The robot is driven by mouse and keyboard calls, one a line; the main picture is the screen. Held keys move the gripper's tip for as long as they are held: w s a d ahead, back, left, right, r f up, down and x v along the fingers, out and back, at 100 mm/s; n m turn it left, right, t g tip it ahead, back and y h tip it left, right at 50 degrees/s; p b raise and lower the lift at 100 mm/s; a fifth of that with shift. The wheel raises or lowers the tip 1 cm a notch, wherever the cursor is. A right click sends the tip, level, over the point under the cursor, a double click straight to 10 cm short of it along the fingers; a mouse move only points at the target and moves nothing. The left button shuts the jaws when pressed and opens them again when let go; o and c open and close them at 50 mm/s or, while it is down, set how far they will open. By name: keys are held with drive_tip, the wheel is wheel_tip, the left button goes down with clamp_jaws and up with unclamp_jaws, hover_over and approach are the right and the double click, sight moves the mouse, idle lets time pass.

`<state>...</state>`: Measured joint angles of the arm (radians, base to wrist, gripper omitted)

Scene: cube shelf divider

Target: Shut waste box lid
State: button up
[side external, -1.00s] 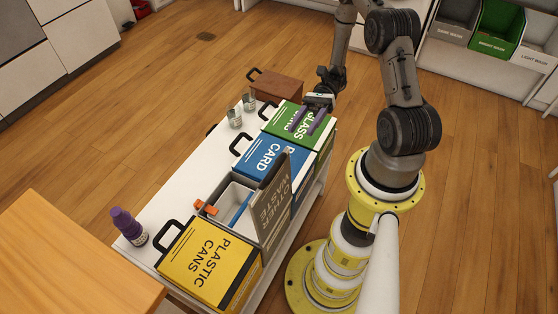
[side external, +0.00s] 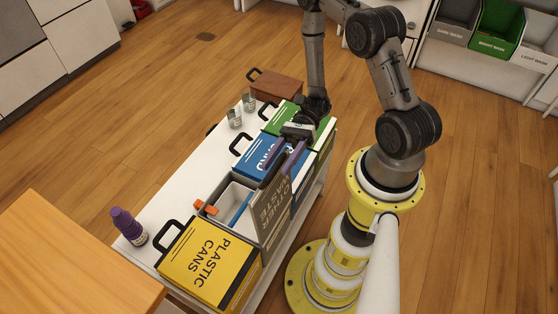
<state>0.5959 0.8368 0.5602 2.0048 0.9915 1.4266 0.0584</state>
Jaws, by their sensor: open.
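The grey waste box (side external: 213,191) stands on the white bench between the yellow and blue boxes. Its dark grey lid (side external: 272,207) is open and stands roughly upright at the right side of the box. A blue item (side external: 241,209) lies inside, and an orange item (side external: 205,207) is at its left rim. My gripper (side external: 282,161) is open, with its purple fingers over the blue box's lid, close to the top of the grey lid. I cannot tell whether a finger touches the grey lid.
The closed yellow box (side external: 205,266) is in front and the closed blue box (side external: 250,158) and green box (side external: 283,117) are behind. A purple bottle (side external: 128,226), two glass jars (side external: 235,117) and a brown box (side external: 277,86) stand on the white bench (side external: 187,174).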

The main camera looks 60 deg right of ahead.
drive_tip(key=shift+a, duration=0.1)
clamp_jaws()
drive_tip(key=shift+s, duration=0.15)
idle(1.3)
